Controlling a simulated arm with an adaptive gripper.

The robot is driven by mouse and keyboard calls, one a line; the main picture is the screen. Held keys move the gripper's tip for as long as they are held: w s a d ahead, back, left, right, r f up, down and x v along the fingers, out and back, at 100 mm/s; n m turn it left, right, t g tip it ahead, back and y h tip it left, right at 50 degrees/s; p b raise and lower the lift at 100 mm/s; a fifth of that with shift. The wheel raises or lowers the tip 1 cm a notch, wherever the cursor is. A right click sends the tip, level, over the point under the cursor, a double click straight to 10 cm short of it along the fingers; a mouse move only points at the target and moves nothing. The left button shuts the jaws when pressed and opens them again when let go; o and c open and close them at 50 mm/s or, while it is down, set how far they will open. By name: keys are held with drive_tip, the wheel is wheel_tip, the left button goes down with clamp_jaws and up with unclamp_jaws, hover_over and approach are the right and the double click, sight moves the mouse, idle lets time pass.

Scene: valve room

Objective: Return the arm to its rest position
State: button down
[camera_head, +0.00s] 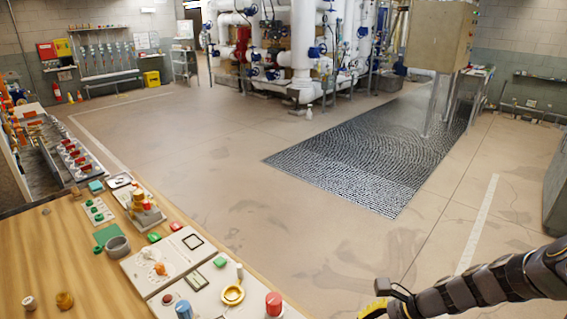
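My arm (485,285) reaches in from the right edge at the bottom right, dark and segmented. My gripper (374,309) is at its left end, low at the bottom edge of the picture. A yellow part of it shows, but the rest is cut off by the frame, so its opening is hidden. I see nothing held in the part that shows. The gripper appears over the floor, to the right of the wooden bench.
The wooden bench (60,255) at left carries control panels (170,262), a red knob (273,303) and a yellow ring (232,294). A dark floor mat (350,160), white pipes (303,45) and a metal cabinet (440,35) stand farther off. Open floor (240,165) lies between.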

drive_tip(key=s+a+r+n+g+h, duration=0.2)
drive_tip(key=s+a+r+n+g, duration=0.2)
drive_tip(key=s+a+r+n, duration=0.5)
drive_tip(key=s+r+n+h, duration=0.3)
drive_tip(key=s+n, duration=0.2)
drive_tip(key=s, duration=0.2)
drive_tip(key=s+d+r+n+h, duration=0.1)
drive_tip(key=s+r+n+h, duration=0.2)
drive_tip(key=s+n, duration=0.3)
drive_tip(key=shift+s+r+n+g, duration=0.3)
drive_tip(key=shift+s, duration=0.7)
drive_tip(key=shift+d, duration=0.1)
